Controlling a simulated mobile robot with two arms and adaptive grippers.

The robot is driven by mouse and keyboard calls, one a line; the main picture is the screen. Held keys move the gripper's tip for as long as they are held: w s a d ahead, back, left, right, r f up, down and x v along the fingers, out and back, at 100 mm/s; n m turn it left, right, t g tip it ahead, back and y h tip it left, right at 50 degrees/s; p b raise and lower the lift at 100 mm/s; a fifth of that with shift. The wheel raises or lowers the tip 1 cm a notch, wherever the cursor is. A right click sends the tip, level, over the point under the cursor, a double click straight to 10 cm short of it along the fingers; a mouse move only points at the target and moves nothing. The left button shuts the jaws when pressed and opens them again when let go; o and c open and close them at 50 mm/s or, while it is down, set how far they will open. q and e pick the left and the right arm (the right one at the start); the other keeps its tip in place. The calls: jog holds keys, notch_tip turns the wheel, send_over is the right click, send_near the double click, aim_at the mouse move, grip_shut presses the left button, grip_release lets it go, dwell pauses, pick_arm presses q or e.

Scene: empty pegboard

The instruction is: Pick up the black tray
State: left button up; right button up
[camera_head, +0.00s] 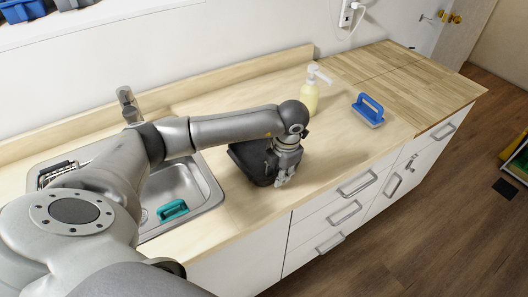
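The black tray (250,164) lies on the wooden counter, just right of the sink. It looks like a dark, low, box-like shape, and my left forearm passes above its far side. My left gripper (284,180) points down at the tray's right side, very close to it or touching it. The fingers are small and partly merge with the tray, so I cannot tell whether they are open or shut on its edge. My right gripper is out of view.
A steel sink (208,190) holding a teal sponge-like item (173,210) is left of the tray. A yellow soap bottle (309,97) stands behind, and a blue-handled brush (369,110) lies to the right. The counter's front right is clear above white drawers (345,205).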

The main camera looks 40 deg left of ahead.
pick_arm(q)
jog(key=shift+w+a+f, duration=0.1)
jog(key=shift+f, duration=0.6)
grip_shut()
jog(key=shift+r, duration=0.15)
